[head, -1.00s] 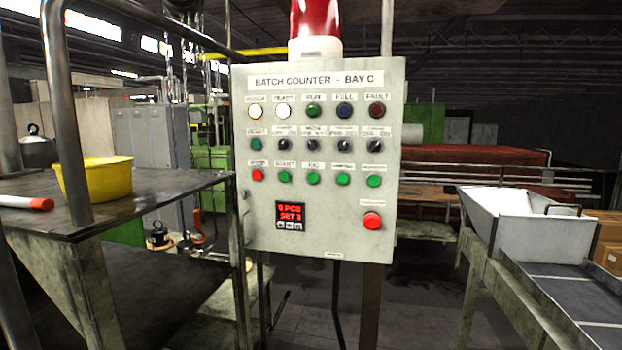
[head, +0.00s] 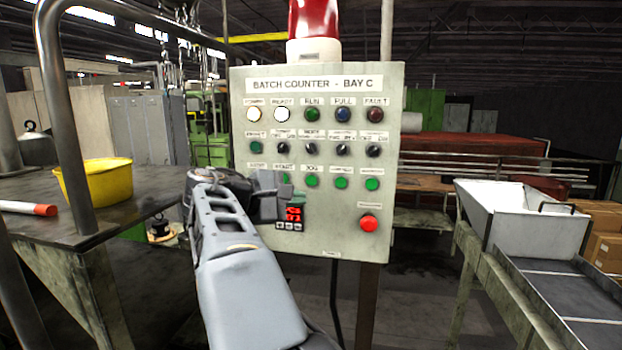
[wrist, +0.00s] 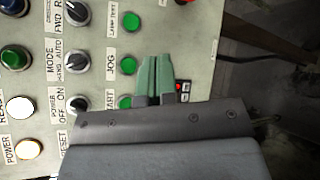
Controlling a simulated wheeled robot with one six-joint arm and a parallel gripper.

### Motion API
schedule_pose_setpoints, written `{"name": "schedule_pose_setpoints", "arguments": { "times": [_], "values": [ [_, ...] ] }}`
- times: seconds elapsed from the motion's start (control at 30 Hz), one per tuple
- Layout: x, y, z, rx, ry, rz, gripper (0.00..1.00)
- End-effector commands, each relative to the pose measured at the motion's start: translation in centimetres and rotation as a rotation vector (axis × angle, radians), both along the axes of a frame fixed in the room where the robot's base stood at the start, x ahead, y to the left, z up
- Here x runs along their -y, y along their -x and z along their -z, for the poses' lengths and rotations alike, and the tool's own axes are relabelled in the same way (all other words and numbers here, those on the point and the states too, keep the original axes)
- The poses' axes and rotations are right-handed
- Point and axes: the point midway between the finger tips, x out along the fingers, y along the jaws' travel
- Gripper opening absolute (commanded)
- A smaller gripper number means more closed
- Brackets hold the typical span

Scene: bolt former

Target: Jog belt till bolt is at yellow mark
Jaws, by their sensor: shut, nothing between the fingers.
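The batch counter panel (head: 318,85) stands upright in the middle of the head view. Its green JOG button (head: 312,180) is in the lower button row; it also shows in the wrist view (wrist: 128,66), beside the label JOG. My gripper (head: 298,199) is in front of the panel's lower left part. In the wrist view its green fingers (wrist: 156,60) are shut and empty, just beside the JOG button and not over it. Whether they touch the panel, I cannot tell. A dark belt (head: 560,290) runs at the right. I see no bolt or yellow mark.
A green START button (wrist: 126,103) sits beside JOG, and a red display (head: 293,214) is partly hidden by my gripper. A large red button (head: 369,223) is at lower right. POWER (head: 253,114) and READY (head: 282,114) lamps glow white. A yellow bucket (head: 95,182) stands left.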

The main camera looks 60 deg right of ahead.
Motion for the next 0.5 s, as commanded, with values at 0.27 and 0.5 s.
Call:
{"name": "schedule_pose_setpoints", "arguments": {
  "times": [0.27, 0.5],
  "values": [
    [0.36, 0.41, -0.81, -0.020, 0.019, 0.022, 0.00],
    [0.46, 0.34, -0.81, -0.019, 0.019, 0.020, 0.00]
  ]
}}
